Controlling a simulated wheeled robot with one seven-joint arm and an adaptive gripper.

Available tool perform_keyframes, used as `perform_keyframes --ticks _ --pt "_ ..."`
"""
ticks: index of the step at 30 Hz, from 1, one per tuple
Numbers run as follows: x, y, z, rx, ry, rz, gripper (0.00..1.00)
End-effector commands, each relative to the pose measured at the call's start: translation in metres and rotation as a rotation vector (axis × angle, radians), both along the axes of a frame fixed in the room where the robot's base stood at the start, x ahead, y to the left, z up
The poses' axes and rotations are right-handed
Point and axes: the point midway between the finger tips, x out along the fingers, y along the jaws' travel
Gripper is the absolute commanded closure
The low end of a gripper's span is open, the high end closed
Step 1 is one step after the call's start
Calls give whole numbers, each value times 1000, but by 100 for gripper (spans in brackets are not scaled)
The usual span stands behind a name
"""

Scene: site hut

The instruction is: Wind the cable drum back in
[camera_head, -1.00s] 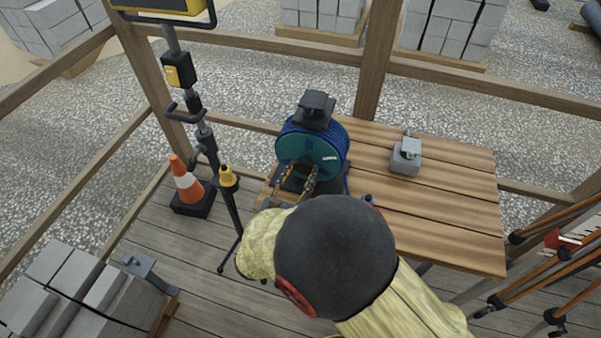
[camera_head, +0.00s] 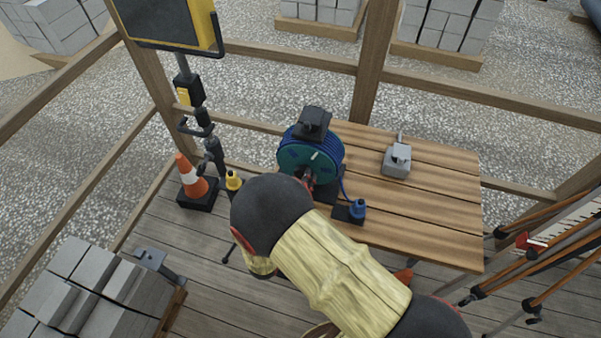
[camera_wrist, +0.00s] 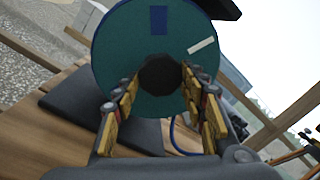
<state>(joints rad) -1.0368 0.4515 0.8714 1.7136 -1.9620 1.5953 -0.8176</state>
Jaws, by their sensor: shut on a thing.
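The cable drum (camera_head: 296,156) stands upright on the wooden bench, with blue cable around its rim and a teal face towards me. In the wrist view the drum's face (camera_wrist: 120,45) fills the top middle, with a dark blue patch and a white mark. A dark round knob (camera_wrist: 160,75) sits in front of this face. My gripper (camera_wrist: 161,84) is shut on the knob, with its yellow-padded fingers on both sides. My own arm hides most of the gripper in the head view. A blue cable runs from the drum to a blue plug (camera_head: 357,208) on the bench.
A grey box with a lever (camera_head: 397,161) stands on the bench (camera_head: 440,200), whose right part is clear. A traffic cone (camera_head: 190,178) and a lamp stand (camera_head: 188,88) are left. Grey blocks (camera_head: 75,290) lie front left; tripods (camera_head: 500,280) stand right.

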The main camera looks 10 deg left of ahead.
Motion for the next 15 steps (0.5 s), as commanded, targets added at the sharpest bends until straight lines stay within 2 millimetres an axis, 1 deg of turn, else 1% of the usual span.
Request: perform_keyframes --ticks 1,6,15 --pt "0 0 3 -42 5 1 100" --pt "0 0 3 -173 14 2 100" --pt "0 -1 1 -332 26 1 100"
